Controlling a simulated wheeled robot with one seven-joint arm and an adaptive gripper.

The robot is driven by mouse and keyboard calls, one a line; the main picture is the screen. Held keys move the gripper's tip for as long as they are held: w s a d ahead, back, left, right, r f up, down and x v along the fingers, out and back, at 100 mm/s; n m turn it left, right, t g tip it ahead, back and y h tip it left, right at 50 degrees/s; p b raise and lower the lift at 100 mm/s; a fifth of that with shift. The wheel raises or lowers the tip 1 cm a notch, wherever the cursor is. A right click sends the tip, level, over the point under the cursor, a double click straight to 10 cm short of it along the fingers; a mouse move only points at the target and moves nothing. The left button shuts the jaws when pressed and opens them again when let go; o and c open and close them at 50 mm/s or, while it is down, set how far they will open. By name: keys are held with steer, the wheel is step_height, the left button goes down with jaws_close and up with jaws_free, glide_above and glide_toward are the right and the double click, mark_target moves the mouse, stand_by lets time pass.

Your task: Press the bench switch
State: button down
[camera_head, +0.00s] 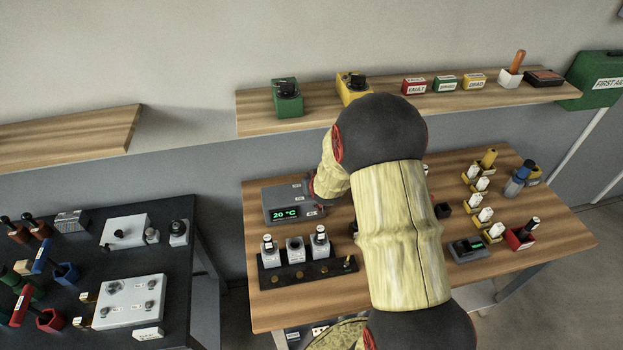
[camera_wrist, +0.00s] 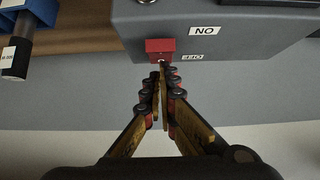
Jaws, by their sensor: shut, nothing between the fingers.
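In the wrist view, a red switch (camera_wrist: 160,46) sits on a grey box (camera_wrist: 235,32), beside upside-down ON and OFF labels. My gripper (camera_wrist: 162,68) is shut and empty, its fingertips at the red switch's lower edge in the picture. Whether they touch it I cannot tell. In the head view, a grey box with a green 20 °C display (camera_head: 284,214) lies on the wooden bench (camera_head: 262,306), and my wrist is over its right side. My arm hides the fingertips there, and the switch cannot be made out clearly.
Several yellow holders (camera_head: 477,188) and a red holder (camera_head: 520,237) are on the bench's right. A shelf (camera_head: 240,113) runs behind. A dark table (camera_head: 175,270) stands left, across a gap.

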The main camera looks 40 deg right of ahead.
steer(key=shift+s+a+f, duration=0.15)
steer(key=shift+s+f, duration=0.05)
steer(key=shift+s, duration=0.1)
steer(key=shift+s+a+f, duration=0.15)
steer(key=shift+s+a, duration=0.15)
steer(key=shift+s, duration=0.4)
